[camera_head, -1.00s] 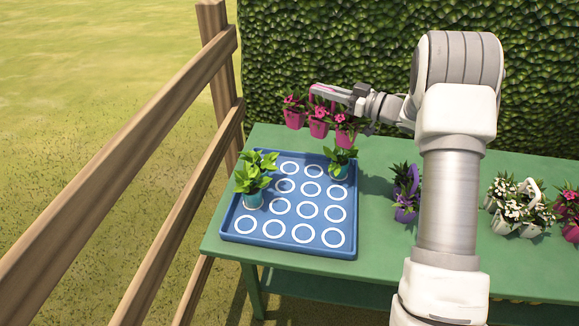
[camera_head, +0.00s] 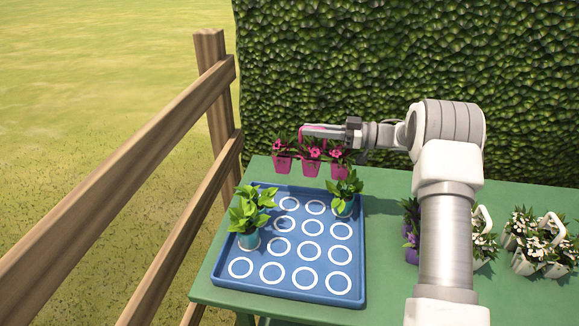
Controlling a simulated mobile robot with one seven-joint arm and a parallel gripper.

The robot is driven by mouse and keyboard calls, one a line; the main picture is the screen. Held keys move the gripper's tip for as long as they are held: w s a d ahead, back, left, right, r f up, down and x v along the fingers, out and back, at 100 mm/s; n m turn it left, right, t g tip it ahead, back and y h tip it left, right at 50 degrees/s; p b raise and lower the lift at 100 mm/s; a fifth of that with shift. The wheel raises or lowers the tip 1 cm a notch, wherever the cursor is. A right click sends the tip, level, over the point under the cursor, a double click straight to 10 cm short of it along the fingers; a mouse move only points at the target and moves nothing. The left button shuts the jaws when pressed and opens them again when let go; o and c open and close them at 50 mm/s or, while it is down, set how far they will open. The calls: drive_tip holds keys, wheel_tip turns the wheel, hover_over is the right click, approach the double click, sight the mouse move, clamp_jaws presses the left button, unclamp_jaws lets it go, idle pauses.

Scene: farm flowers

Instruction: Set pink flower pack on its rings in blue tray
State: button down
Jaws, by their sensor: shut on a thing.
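The pink flower pack (camera_head: 311,167) is a row of three joined pink pots with pink flowers and a handle on top. My gripper (camera_head: 318,132) is shut on its handle and holds it in the air over the far edge of the blue tray. The blue tray (camera_head: 360,265) lies on the green table and bears rows of white rings. The rings in the far row are partly hidden.
A purple flower pack (camera_head: 411,240) stands right of the tray, partly behind my arm. White flower packs (camera_head: 540,262) stand at the right of the green table (camera_head: 385,200). A hedge rises behind and a wooden fence (camera_head: 110,190) runs at left.

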sight(290, 158)
drive_tip(key=a+f, duration=0.1)
drive_tip(key=a, duration=0.1)
drive_tip(key=s+a+f, duration=0.1)
drive_tip(key=a, duration=0.1)
drive_tip(key=a+f+b, duration=0.1)
drive_tip(key=a, duration=0.1)
drive_tip(key=shift+s+a+f, duration=0.15)
drive_tip(key=shift+s+f, duration=0.1)
drive_tip(key=shift+f, duration=0.1)
drive_tip(key=shift+f+b, duration=0.45)
drive_tip(key=shift+f, duration=1.65)
